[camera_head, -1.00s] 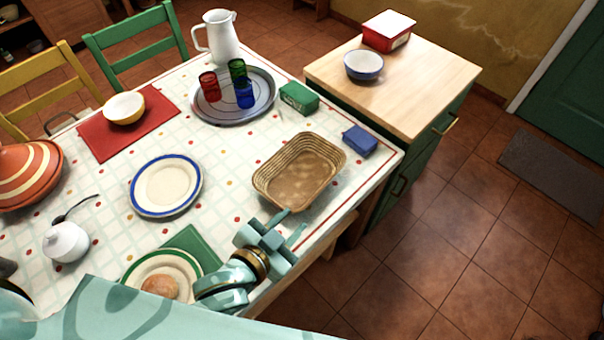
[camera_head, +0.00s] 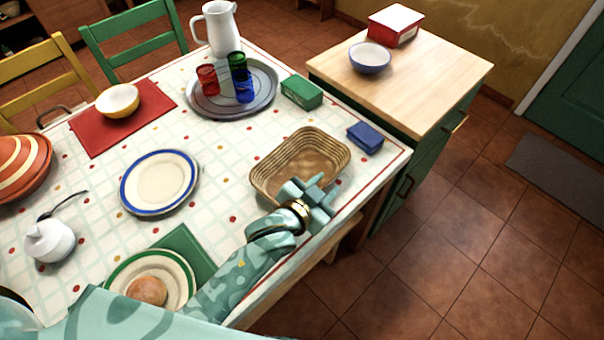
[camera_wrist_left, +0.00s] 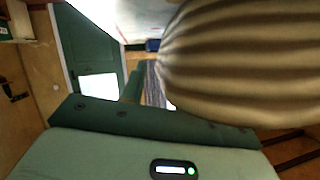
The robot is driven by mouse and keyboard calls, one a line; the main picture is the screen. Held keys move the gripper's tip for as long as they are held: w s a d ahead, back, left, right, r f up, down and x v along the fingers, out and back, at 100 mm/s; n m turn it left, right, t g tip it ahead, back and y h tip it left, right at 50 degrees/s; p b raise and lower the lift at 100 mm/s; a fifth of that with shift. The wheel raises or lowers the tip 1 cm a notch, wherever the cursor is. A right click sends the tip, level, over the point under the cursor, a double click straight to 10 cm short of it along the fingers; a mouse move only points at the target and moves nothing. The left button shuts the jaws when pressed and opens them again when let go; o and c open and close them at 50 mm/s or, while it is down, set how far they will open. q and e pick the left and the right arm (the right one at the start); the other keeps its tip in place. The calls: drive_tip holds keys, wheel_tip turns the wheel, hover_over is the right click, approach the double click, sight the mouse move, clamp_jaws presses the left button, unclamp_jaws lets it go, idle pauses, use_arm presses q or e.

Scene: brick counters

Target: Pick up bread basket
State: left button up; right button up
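The bread basket (camera_head: 269,168) is a woven tan oval basket, upright near the right edge of the table. It looks empty. My left gripper (camera_head: 326,186) is at its near right rim, and its fingers look apart, with no clear grip on the wall. In the left wrist view the basket's ribbed side (camera_wrist_left: 235,65) fills the upper right, very close. One green finger (camera_wrist_left: 135,85) shows left of it, and the other is hidden. I cannot tell whether the fingers touch the basket. My right gripper is not in view.
A blue box (camera_head: 365,137) and a green box (camera_head: 301,92) stand beyond the basket. A blue-rimmed plate (camera_head: 160,182) lies to its left. A plate with a bun (camera_head: 147,291) is at the front. The table's right edge is close to the basket.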

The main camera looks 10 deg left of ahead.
use_arm(q)
clamp_jaws()
drive_tip(key=shift+r, duration=0.1)
